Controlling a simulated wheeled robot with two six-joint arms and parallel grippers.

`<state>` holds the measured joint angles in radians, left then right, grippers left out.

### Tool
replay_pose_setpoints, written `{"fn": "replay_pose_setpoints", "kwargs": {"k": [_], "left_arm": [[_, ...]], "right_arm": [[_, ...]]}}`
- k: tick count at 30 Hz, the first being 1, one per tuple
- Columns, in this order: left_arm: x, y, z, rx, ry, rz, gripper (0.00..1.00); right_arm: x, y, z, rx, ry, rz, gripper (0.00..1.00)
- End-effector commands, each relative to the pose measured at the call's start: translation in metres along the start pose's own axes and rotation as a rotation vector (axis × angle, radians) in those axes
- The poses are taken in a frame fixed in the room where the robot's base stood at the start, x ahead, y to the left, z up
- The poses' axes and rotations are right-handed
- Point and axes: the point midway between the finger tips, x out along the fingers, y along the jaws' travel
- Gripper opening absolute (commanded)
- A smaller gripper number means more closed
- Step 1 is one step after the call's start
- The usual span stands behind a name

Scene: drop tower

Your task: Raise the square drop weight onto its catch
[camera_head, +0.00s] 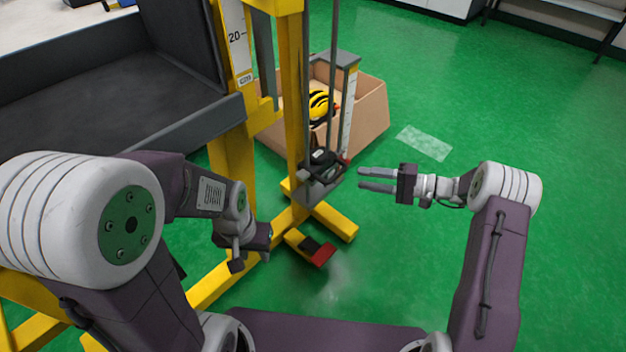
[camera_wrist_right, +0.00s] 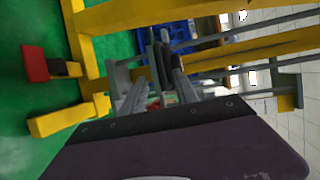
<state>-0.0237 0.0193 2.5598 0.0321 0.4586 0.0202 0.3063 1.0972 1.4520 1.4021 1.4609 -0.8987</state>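The yellow drop tower (camera_head: 293,100) stands left of centre in the head view, with upright grey guide rods. A grey block (camera_head: 314,192) with a black handle-like part (camera_head: 322,158) and a small red part sits low on the rods; it appears to be the square drop weight. My right gripper (camera_head: 359,178) is just right of it, with its two fingers apart, pointing left, and empty. My left gripper (camera_head: 250,249) hangs low, left of the tower's foot, and its fingers are too unclear to judge. The catch cannot be made out.
A red-ended pedal (camera_head: 320,254) lies at the tower's yellow foot and also shows in the right wrist view (camera_wrist_right: 34,64). A cardboard box (camera_head: 370,105) holding a yellow-and-black object (camera_head: 319,104) stands behind. A dark tray (camera_head: 110,105) is at left. Green floor is clear at right.

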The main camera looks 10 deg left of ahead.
Motion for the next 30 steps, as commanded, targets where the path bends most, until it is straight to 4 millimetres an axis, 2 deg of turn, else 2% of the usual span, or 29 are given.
{"fn": "replay_pose_setpoints", "kwargs": {"k": [4,7,15,19,22,29,30], "left_arm": [[0.000,0.000,0.000,0.001,0.000,0.000,0.36],[0.007,0.000,0.001,0.001,0.000,0.000,0.36],[0.041,-0.001,0.004,0.001,0.000,0.000,0.36],[0.050,-0.001,0.005,0.001,0.000,0.000,0.36],[0.052,-0.001,0.005,0.001,0.000,0.000,0.36],[0.051,-0.001,0.005,0.001,0.000,0.000,0.36],[0.051,-0.001,0.005,0.001,0.000,0.000,0.36]], "right_arm": [[0.000,0.001,0.000,0.003,0.002,0.001,0.36],[0.008,0.004,0.000,0.001,-0.001,0.002,0.36],[0.064,0.007,0.001,0.000,-0.004,0.002,0.36],[0.082,0.005,0.000,0.000,-0.002,0.002,0.36],[0.089,0.003,0.000,0.001,0.000,0.002,0.36],[0.090,0.001,0.000,0.003,0.001,0.002,0.36],[0.090,0.001,0.000,0.003,0.001,0.002,0.33]]}}
